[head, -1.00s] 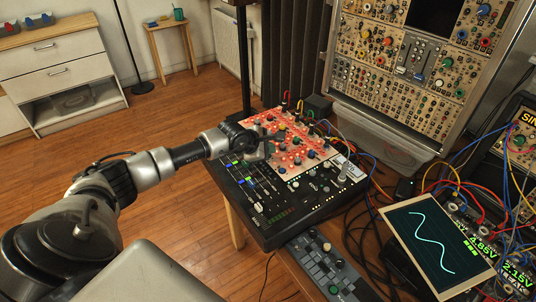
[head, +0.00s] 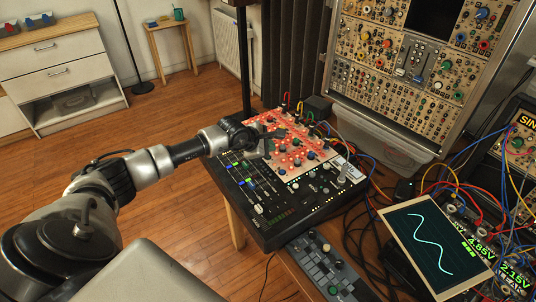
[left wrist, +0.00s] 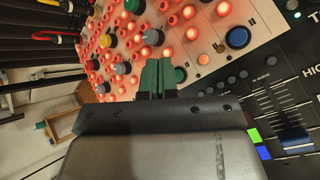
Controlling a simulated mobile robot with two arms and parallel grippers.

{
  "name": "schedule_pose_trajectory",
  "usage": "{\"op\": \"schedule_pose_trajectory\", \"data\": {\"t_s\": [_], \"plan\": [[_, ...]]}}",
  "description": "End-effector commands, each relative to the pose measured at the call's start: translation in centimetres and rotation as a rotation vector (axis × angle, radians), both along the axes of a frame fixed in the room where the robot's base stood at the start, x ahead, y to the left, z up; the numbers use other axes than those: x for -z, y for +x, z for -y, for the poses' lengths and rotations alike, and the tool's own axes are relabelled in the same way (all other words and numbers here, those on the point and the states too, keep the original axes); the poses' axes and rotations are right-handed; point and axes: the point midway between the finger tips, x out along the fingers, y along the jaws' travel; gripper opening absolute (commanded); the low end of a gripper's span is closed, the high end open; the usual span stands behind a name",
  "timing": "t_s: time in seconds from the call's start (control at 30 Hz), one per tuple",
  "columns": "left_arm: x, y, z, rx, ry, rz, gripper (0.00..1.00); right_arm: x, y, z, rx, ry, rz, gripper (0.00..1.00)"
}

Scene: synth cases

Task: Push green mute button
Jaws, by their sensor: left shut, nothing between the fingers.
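The mixing console (head: 315,213) stands on the wooden bench, with a pale panel (head: 325,165) full of red-lit buttons and coloured knobs. My left gripper (head: 268,143) is over the panel's left side, and its fingers are shut and empty. In the left wrist view the closed fingers (left wrist: 157,72) point at the panel (left wrist: 208,70). Another green one (left wrist: 135,6) is at the top. I cannot tell which is the mute button or whether the fingers touch anything. My right gripper is out of view.
Faders (head: 250,182) line the console's left part. A small dark controller (head: 330,268) lies in front. Right of it are a waveform screen (head: 432,240) and tangled cables. A tall modular rack (head: 405,70) stands behind. Open floor (head: 165,235) lies to the left.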

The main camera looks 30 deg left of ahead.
Motion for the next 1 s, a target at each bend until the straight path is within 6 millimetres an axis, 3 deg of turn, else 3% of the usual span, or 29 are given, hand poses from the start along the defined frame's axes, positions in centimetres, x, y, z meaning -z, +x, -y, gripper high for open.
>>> {"op": "schedule_pose_trajectory", "data": {"t_s": [0.5,1.0], "plan": [[-5.3,0.0,0.0,0.001,0.0,0.002,0.0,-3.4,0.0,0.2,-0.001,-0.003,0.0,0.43],[-5.2,0.0,0.0,-0.001,0.0,0.001,0.0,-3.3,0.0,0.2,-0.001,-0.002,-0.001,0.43]]}}
